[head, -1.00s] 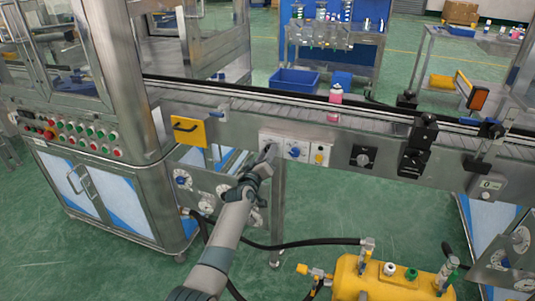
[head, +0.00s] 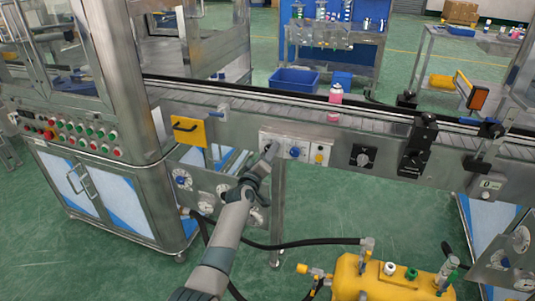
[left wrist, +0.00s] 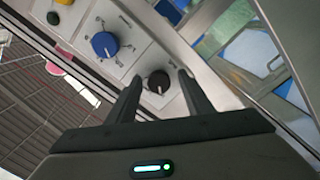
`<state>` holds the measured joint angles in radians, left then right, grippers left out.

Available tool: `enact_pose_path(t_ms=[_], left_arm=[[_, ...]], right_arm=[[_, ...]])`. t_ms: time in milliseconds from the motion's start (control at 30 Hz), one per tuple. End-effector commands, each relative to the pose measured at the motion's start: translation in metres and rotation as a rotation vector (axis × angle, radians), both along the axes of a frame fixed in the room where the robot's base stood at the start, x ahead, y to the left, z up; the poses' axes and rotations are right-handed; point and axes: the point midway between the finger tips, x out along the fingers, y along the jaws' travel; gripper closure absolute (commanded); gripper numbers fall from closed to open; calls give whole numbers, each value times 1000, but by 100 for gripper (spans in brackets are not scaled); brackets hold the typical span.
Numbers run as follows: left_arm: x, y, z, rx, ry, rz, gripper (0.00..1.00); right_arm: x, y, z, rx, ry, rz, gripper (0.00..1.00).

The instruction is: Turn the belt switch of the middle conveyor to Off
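The middle conveyor (head: 390,110) runs across the head view with a light control panel (head: 297,146) on its front. In the left wrist view the panel carries a black knob (left wrist: 158,82) with a white pointer line and a blue knob (left wrist: 104,45). My left gripper (head: 270,150) is at the panel's left end; its fingers (left wrist: 160,85) are open, one on each side of the black knob, with gaps showing. The gripper hides the black knob in the head view. I cannot tell which label marks the belt switch. My right gripper is not in view.
A yellow knob (head: 319,157) and a larger black rotary switch (head: 363,157) sit farther right on the front. A pink bottle (head: 335,104) stands on the belt. A yellow tank (head: 385,280) and a black hose lie below. A machine cabinet (head: 100,195) stands at left.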

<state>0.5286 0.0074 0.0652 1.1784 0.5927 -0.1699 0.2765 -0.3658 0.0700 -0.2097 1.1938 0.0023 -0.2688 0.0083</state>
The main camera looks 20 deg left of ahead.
Motion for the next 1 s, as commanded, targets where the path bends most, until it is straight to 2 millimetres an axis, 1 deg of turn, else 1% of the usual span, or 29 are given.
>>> enact_pose_path(t_ms=[333,533,667,767,1000], left_arm=[[-1,0,2,1,-3,0,54],[-12,0,2,0,-3,-1,54],[-25,0,2,0,-3,0,54],[-39,1,1,-1,-3,0,54],[-78,3,1,0,-3,0,54]], right_arm=[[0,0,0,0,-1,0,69],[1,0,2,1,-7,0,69],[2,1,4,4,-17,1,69],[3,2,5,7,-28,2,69],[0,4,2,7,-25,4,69]])
